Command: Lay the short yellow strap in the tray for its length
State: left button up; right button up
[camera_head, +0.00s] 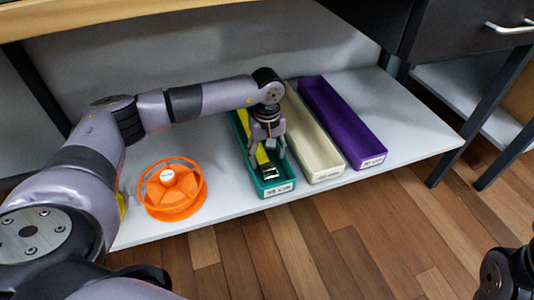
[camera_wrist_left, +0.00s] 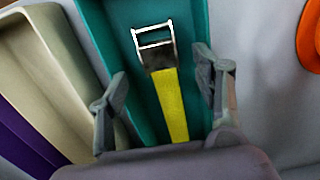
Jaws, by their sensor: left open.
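The yellow strap (camera_head: 262,154) with a metal buckle (camera_head: 268,171) lies lengthwise inside the teal tray (camera_head: 277,189), buckle toward the tray's front end. In the left wrist view, the strap (camera_wrist_left: 169,105) lies flat and straight on the floor of the teal tray (camera_wrist_left: 198,20). My left gripper (camera_head: 267,149) is over the tray, open, its fingers apart on either side of the strap and not touching it. The gripper (camera_wrist_left: 160,80) hides the strap's far end. The tray's label is too small to read surely. My right gripper does not show.
A cream tray (camera_head: 325,174) and a purple tray (camera_head: 372,162) stand to the right of the teal one on the grey shelf (camera_head: 418,133). An orange spool (camera_head: 172,190) lies to the left. The shelf right of the purple tray is bare. A wooden board edge runs above.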

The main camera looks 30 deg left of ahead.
pick_arm(q)
notch_tip(320, 180, up, 12)
dwell(0.6)
dwell(0.4)
